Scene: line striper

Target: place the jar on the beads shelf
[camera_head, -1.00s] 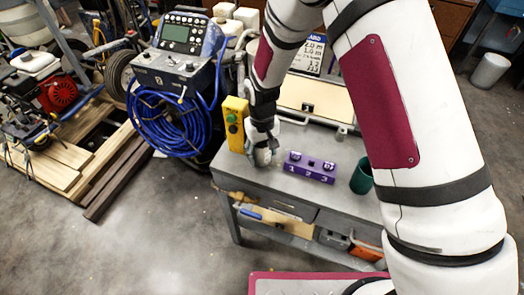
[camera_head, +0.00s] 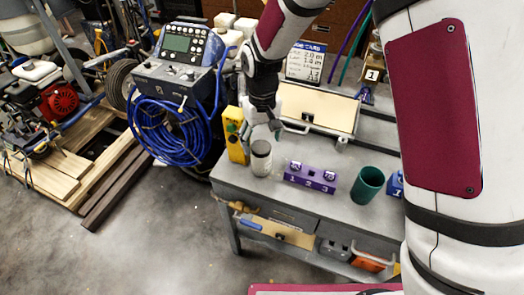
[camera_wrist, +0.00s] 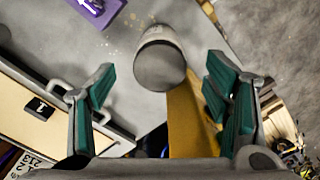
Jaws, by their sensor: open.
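The jar (camera_head: 261,158), a small grey-white cylinder with a dark top, stands upright on the grey workbench (camera_head: 335,212), near its left end. It also shows in the wrist view (camera_wrist: 164,38), with its round end facing the camera. My gripper (camera_head: 262,131) is just behind and above the jar in the head view. Its green-padded fingers are spread wide in the wrist view, with the jar ahead between them and clear space on both sides. I cannot tell which surface is the beads shelf.
A yellow button box (camera_head: 236,138) stands close left of the jar. A purple numbered block (camera_head: 311,177) and a green cup (camera_head: 367,186) are to its right. A wooden panel with a handle (camera_head: 318,108) lies behind. A lower shelf (camera_head: 278,232) holds tools.

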